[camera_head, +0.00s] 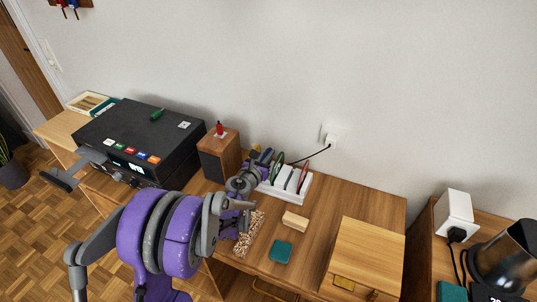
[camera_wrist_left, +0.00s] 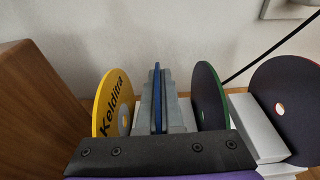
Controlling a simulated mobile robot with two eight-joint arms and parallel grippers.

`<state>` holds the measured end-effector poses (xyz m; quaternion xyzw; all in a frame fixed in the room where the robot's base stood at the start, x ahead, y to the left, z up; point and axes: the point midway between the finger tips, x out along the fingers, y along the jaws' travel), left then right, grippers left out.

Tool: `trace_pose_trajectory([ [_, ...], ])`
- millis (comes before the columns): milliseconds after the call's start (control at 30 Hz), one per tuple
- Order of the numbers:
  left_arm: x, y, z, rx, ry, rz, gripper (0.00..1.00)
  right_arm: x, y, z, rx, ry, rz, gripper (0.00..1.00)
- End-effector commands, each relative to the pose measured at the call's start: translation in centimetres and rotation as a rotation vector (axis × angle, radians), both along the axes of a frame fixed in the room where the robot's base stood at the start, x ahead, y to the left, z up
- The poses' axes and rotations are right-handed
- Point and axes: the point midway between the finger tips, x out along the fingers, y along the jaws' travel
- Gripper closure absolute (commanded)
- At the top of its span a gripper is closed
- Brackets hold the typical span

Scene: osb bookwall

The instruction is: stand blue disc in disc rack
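The blue disc (camera_wrist_left: 157,84) is upright and edge-on between the grey fingers of my left gripper (camera_wrist_left: 158,102) in the left wrist view. The fingers are closed on it. Its lower edge is hidden, so I cannot tell if it sits in a slot. The white disc rack (camera_head: 291,190) stands on the desk near the wall. It also shows in the left wrist view (camera_wrist_left: 254,128). A yellow disc (camera_wrist_left: 112,100) is left of the blue one; a green-rimmed dark disc (camera_wrist_left: 208,97) and a red-rimmed dark disc (camera_wrist_left: 288,100) are right. My right gripper is not in view.
A wooden speaker (camera_head: 219,156) stands just left of the rack, with a black stereo box (camera_head: 140,138) beyond it. A wood block (camera_head: 295,221), a teal square (camera_head: 281,251) and a wooden box (camera_head: 366,254) lie in front. A cable runs behind the rack to a wall socket.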

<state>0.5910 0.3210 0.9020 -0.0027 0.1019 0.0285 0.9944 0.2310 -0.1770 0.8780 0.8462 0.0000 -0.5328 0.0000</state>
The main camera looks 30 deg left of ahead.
Motion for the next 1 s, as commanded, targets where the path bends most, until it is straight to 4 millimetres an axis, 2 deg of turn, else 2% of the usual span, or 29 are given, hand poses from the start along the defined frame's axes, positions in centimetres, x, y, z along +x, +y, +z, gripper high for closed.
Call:
trace_pose_trajectory([
  [333,0.0,0.0,-0.2,0.0,0.0,0.0,1.0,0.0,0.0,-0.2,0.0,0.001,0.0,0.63],
  [400,0.0,0.0,-0.2,0.0,0.0,0.0,0.84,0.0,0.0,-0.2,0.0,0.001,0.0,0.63],
  [533,0.0,0.0,-0.2,0.0,0.0,0.0,0.62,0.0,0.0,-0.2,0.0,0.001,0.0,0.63],
  [833,-0.1,0.0,-0.2,0.0,0.0,0.0,0.62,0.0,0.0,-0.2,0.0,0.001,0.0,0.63],
  [1000,-1.8,-0.1,0.1,0.0,0.0,0.0,0.62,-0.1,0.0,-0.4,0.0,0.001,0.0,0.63],
])
